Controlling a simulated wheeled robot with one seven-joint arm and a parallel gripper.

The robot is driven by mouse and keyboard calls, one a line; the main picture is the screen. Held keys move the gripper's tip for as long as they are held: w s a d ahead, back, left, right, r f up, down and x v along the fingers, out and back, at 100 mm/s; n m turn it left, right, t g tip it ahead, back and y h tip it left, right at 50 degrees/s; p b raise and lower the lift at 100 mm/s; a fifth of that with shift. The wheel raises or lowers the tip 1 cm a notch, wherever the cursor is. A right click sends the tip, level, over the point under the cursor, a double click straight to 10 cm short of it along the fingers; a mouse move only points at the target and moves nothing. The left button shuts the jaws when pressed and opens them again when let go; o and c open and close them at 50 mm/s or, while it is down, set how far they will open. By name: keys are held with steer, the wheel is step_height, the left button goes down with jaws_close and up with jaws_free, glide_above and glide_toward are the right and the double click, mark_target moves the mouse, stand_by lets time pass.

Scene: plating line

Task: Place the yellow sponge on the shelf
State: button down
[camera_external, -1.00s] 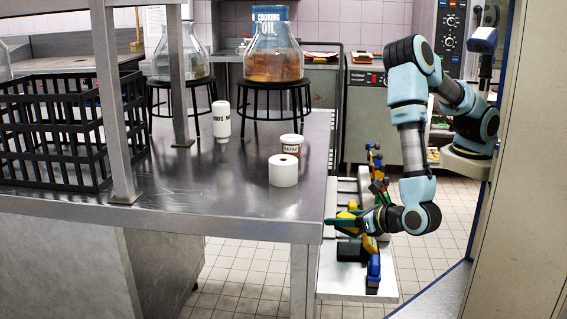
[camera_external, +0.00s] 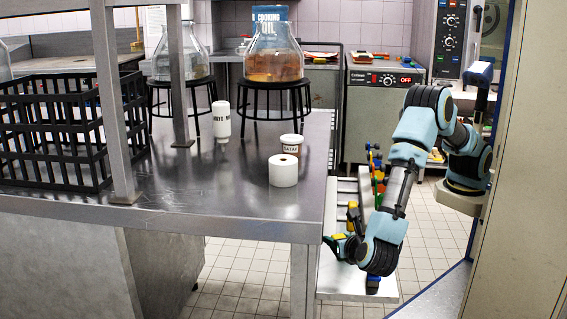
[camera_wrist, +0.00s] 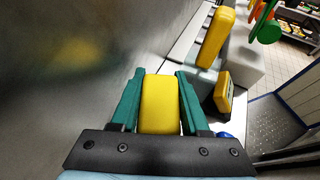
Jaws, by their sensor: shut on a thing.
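The yellow sponge (camera_wrist: 160,103) is between the two teal fingers of my gripper (camera_wrist: 158,98) in the wrist view. The fingers touch both its sides. In the external view my gripper (camera_external: 338,242) is low beside the right front corner of the steel table, and only a small yellow patch shows there. A low white shelf (camera_external: 338,288) stands right of the table, under and behind my gripper. A raised steel shelf (camera_external: 55,8) on posts crosses the top left; its top is mostly out of view.
The steel table (camera_external: 215,200) bears a paper roll (camera_external: 283,172), a labelled cup (camera_external: 292,146), a white bottle (camera_external: 222,121) and a black crate (camera_external: 60,130). Another yellow block (camera_wrist: 217,38) and a yellow-black item (camera_wrist: 223,92) lie close right of the sponge. Bare floor lies right.

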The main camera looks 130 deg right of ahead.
mark_target(335, 272)
steer(key=shift+f, duration=0.15)
steer(key=shift+f+b, duration=1.15)
steer(key=shift+f, duration=2.1)
steer(key=shift+f+b, duration=0.45)
steer(key=shift+f, duration=0.1)
steer(key=shift+c, duration=1.6)
jaws_free()
